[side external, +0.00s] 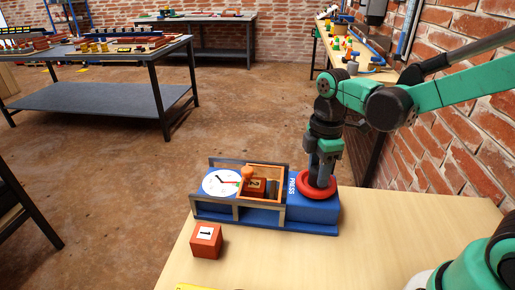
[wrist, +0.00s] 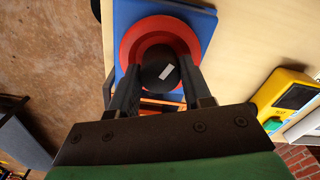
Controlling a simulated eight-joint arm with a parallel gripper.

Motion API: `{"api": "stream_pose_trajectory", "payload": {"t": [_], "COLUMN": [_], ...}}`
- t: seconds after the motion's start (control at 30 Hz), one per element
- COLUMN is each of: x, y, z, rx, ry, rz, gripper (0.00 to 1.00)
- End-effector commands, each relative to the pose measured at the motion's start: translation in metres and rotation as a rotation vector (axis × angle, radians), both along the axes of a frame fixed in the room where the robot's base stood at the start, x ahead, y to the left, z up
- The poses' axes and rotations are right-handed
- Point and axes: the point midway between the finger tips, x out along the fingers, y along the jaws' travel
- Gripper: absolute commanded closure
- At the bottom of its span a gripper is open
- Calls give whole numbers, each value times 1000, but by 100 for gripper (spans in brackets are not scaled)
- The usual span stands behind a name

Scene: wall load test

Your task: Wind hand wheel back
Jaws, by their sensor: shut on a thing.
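The red hand wheel (side external: 317,184) lies flat on the right end of a blue press (side external: 312,212) marked PRESS. In the wrist view the red wheel (wrist: 133,40) surrounds a round black hub (wrist: 158,72) with a white mark. My gripper (side external: 319,176) points down over the wheel, its two fingers on either side of the hub and shut on it. The lower fingertips are partly hidden.
An orange block (side external: 206,241) marked 1 stands on the light wooden table (side external: 380,225) in front of the press. A yellow device (wrist: 288,94) lies at the right in the wrist view. The table right of the press is clear. A brick wall (side external: 455,150) rises behind.

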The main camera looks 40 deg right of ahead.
Motion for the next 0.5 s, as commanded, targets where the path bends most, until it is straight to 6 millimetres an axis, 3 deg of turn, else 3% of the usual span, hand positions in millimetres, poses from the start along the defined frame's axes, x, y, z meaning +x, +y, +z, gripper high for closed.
{"api": "stream_pose_trajectory", "payload": {"t": [0.5], "x": [0], "y": [0], "z": [0], "rx": [0], "ry": [1], "rz": [357], "gripper": [100]}}
